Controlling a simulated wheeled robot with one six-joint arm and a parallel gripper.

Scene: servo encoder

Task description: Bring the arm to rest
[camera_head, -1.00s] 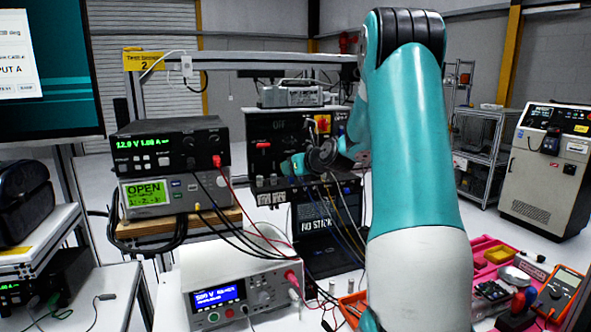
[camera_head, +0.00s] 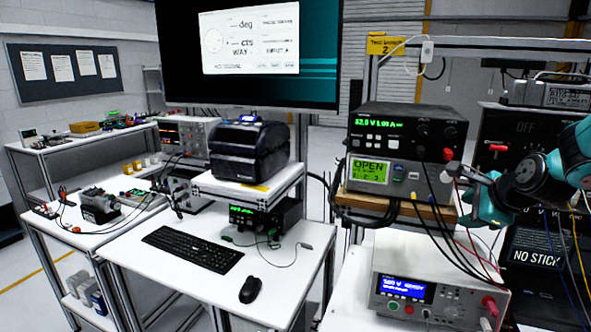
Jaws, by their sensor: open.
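My arm enters at the right edge of the head view, with teal links and dark joint rings. Its wrist is folded in front of the black test panel (camera_head: 503,128). My gripper (camera_head: 456,171) shows small and pale at the wrist's left end, beside the stacked bench instruments (camera_head: 408,130). It is open, and I see nothing held in it. The fingers are too small to make out clearly. The upper part of the arm is out of the picture.
Red and black leads (camera_head: 436,205) hang close by the wrist. A white tester (camera_head: 440,285) stands below it. To the left are a label printer (camera_head: 250,150), a keyboard (camera_head: 193,249), a mouse (camera_head: 251,289) and a large monitor (camera_head: 262,90).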

